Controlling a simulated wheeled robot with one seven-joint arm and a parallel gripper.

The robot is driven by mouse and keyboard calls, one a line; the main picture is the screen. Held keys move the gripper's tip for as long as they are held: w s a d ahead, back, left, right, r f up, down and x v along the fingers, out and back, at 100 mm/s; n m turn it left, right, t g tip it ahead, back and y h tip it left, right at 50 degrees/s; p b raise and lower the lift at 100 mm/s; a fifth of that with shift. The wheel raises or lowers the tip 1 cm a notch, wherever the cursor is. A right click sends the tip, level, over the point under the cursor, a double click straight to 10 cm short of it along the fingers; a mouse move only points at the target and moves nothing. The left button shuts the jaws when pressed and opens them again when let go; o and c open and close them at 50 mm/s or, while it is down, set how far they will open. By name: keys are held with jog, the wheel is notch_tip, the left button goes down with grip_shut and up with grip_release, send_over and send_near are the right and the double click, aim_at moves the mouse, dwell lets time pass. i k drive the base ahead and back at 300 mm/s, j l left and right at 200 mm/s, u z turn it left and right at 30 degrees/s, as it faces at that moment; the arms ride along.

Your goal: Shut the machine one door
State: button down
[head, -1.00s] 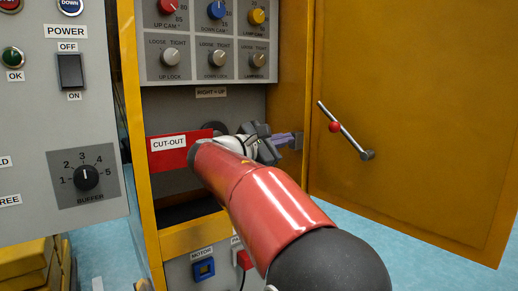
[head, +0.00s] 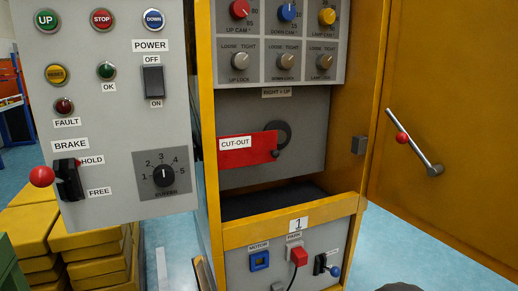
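The machine one door (head: 450,130) is the large yellow panel at the right, standing open, with a grey bar handle (head: 414,144) that carries a red knob. The machine one cabinet (head: 208,130) is yellow, bears a label "1" on its lower front ledge, and its inside is exposed. A grey catch block (head: 358,145) sits on the cabinet's right inner wall, apart from the door handle. My gripper is out of view. Only a dark rounded piece, probably of my arm, shows at the bottom edge.
Inside the cabinet are a red CUT-OUT plate (head: 248,150) and knobs above it. A grey control panel (head: 110,120) with buttons and a brake lever stands at the left. Yellow blocks (head: 75,240) are stacked below it. Blue floor shows under the door.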

aim_at(451, 79)
jog(key=l+u, duration=0.15)
jog(key=u, duration=3.15)
jog(key=k, duration=1.2)
jog(key=k+l+z, duration=0.15)
jog(key=k, duration=0.3)
jog(key=k+l+z, duration=0.1)
jog(key=k, duration=0.3)
jog(key=k+l+z, duration=0.15)
jog(key=k+l, duration=0.2)
jog(key=k+z, duration=0.1)
jog(key=z, duration=1.15)
